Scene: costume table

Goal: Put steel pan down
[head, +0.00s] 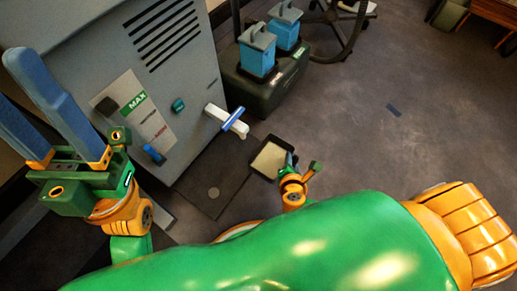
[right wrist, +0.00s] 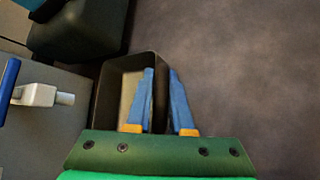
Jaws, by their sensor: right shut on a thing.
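The steel pan (head: 270,158) is a small rectangular tray with a dark rim and a pale inside. It also shows in the right wrist view (right wrist: 103,105), upper left of my right gripper. My right gripper (right wrist: 161,74) has one blue finger inside the pan and one outside, shut on its right wall. In the head view my right gripper (head: 291,160) is small and partly hidden by my green arm. I cannot tell whether the pan touches the floor. My left gripper (head: 9,78) is at the far left, its two blue fingers apart and empty.
A grey machine (head: 185,80) with a MAX label stands left, its white spout with blue handle (head: 228,121) near the pan. A dark floor plate (head: 208,172) lies below. A black box (head: 255,88) holding blue canisters (head: 258,50) stands behind.

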